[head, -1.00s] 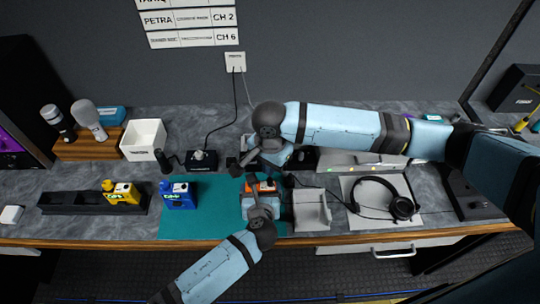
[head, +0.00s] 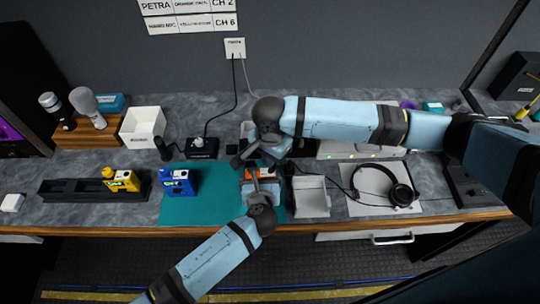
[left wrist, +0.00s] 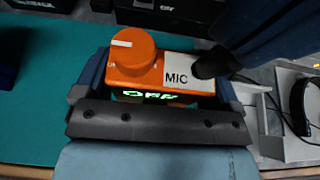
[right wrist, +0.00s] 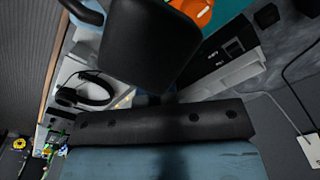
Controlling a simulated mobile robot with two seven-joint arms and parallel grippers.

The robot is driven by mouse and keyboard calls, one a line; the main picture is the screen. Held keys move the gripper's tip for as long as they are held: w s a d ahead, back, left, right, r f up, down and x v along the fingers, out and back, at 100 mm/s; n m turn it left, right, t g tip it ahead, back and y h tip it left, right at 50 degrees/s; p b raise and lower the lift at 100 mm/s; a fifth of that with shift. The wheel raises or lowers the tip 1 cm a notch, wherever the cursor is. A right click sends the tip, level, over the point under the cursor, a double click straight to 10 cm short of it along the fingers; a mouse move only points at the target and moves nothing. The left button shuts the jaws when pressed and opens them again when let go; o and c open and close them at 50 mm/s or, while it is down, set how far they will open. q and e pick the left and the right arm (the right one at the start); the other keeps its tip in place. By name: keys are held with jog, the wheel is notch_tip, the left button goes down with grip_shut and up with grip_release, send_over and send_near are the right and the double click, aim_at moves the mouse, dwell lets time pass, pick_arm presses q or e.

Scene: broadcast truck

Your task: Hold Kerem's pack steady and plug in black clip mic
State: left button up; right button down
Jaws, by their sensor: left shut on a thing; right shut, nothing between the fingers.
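An orange pack (head: 265,173) stands over the teal mat (head: 212,207). In the left wrist view the pack (left wrist: 160,65) shows a knob, a white MIC label and a green display reading OFF. My left gripper (head: 262,182) is shut around its sides. A black plug-like piece (left wrist: 213,64) sits at the MIC end, with a thin cable running right; I cannot tell how deep it is seated. My right gripper (head: 256,160) is shut and empty, close by the pack. In the right wrist view a dark block (right wrist: 150,45) hides much of the pack (right wrist: 195,8).
Blue (head: 179,182) and yellow (head: 122,181) packs stand to the left, the yellow one in a black rack (head: 80,190). A white holder (head: 311,197) is just right of the mat. Headphones (head: 400,195) lie beyond it. A white bin (head: 142,124) stands behind.

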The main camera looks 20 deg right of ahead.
notch_tip(320, 180, up, 15)
jog(key=shift+f, duration=0.2)
dwell(0.8)
dwell(0.7)
